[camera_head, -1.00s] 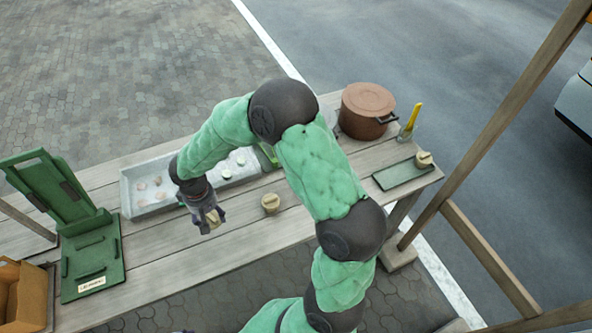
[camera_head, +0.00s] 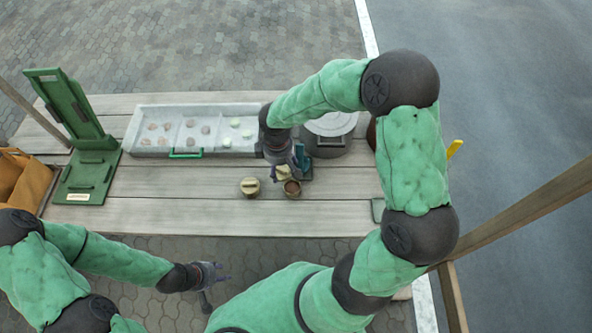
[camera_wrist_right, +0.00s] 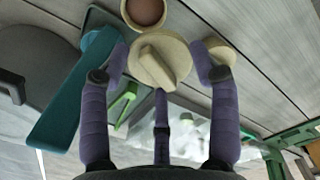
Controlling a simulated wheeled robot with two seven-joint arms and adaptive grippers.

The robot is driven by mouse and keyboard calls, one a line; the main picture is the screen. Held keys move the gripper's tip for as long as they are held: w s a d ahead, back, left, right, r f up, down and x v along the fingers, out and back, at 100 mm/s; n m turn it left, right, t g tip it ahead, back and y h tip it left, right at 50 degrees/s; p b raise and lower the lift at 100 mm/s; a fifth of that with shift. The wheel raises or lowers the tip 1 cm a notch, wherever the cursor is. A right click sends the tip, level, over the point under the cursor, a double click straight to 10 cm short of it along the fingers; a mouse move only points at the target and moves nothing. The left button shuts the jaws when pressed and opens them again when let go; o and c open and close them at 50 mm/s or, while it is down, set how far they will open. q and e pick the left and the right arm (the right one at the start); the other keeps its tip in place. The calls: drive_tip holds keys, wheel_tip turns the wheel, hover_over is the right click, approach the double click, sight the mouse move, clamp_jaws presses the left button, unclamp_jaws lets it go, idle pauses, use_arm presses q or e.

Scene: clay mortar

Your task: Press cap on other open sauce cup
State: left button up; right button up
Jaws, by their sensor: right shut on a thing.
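The open sauce cup (camera_head: 292,189), tan with a reddish-brown inside, stands on the wooden table. My right gripper (camera_head: 283,166) is shut on a pale cap (camera_head: 282,174) just behind the cup. In the right wrist view, the round cap (camera_wrist_right: 158,62), with a raised ridge, sits between the fingers of my right gripper (camera_wrist_right: 160,75). There the open cup (camera_wrist_right: 146,12) lies just beyond the cap's edge; I cannot tell whether they touch. A capped cup (camera_head: 249,186) stands to the left. My left gripper (camera_head: 217,275) is empty and open, in front of the table.
A grey divided tray (camera_head: 140,143) with several small pieces lies behind the cups. A lidded grey pot (camera_head: 331,126) and a teal object (camera_head: 303,163) are close to my right gripper. A green stand (camera_head: 88,172) is at the left. The table's front-left part is clear.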

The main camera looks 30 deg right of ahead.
drive_tip(key=shift+s+d+f+n, duration=0.25)
drive_tip(key=shift+s+d+n, duration=0.3)
drive_tip(key=shift+n, duration=0.25)
drive_tip(key=shift+s+d+f+n+b, duration=0.1)
drive_tip(key=shift+s+d+n+b, duration=0.1)
drive_tip(key=shift+n, duration=0.3)
drive_tip(key=shift+s+d+f+n+b, duration=0.1)
drive_tip(key=shift+s+n, duration=0.1)
drive_tip(key=shift+n, duration=0.3)
drive_tip(key=shift+s+d+n, duration=0.25)
drive_tip(key=shift+n, duration=0.25)
wheel_tip(320, 180, down, 5)
drive_tip(key=b, duration=0.4)
drive_tip(key=shift+r, duration=0.2)
drive_tip(key=shift+f+b, duration=0.35)
drive_tip(key=shift+f, duration=0.15)
drive_tip(key=shift+s+f, duration=0.1)
drive_tip(key=shift+f, duration=0.45)
idle(0.5)
